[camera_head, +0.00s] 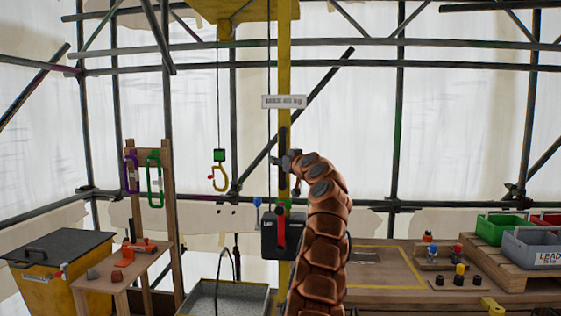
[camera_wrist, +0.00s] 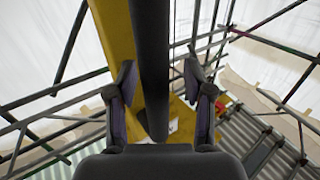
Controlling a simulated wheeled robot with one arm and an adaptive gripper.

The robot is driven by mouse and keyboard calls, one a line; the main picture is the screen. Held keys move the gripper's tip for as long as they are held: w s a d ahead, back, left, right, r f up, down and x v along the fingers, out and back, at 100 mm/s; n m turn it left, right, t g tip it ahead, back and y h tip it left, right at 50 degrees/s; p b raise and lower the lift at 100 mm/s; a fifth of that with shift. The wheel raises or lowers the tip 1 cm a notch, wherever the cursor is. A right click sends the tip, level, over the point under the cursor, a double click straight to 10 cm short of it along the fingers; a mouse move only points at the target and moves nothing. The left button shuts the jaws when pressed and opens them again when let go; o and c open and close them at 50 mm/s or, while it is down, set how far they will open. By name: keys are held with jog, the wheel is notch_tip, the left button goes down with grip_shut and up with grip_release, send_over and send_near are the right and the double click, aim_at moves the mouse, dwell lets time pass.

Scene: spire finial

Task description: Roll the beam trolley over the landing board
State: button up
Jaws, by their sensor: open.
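My gripper (camera_head: 284,161) is raised in front of a yellow post (camera_head: 284,80). In the wrist view my gripper (camera_wrist: 160,82) is open, with a dark upright bar (camera_wrist: 153,60) between its two fingers. I cannot tell whether either finger touches the bar. The dark bar (camera_head: 283,138) also shows against the post in the head view. A yellow housing (camera_head: 230,9) at the top edge may be the beam trolley; it is cut off. A hook (camera_head: 219,178) with a green block hangs below it. A yellow-outlined board (camera_head: 385,281) lies at right, partly behind my arm.
A black control box (camera_head: 270,240) with a red lever (camera_head: 281,230) is low on the post. A grey tray (camera_head: 225,299) stands below the hook. A wooden bench (camera_head: 120,280) is left; bins (camera_head: 500,228) stand right. Dark scaffold tubes cross behind.

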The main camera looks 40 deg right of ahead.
jog(key=shift+s+a, duration=0.1)
jog(key=v, duration=1.1)
jog(key=shift+s, duration=0.4)
dwell(0.6)
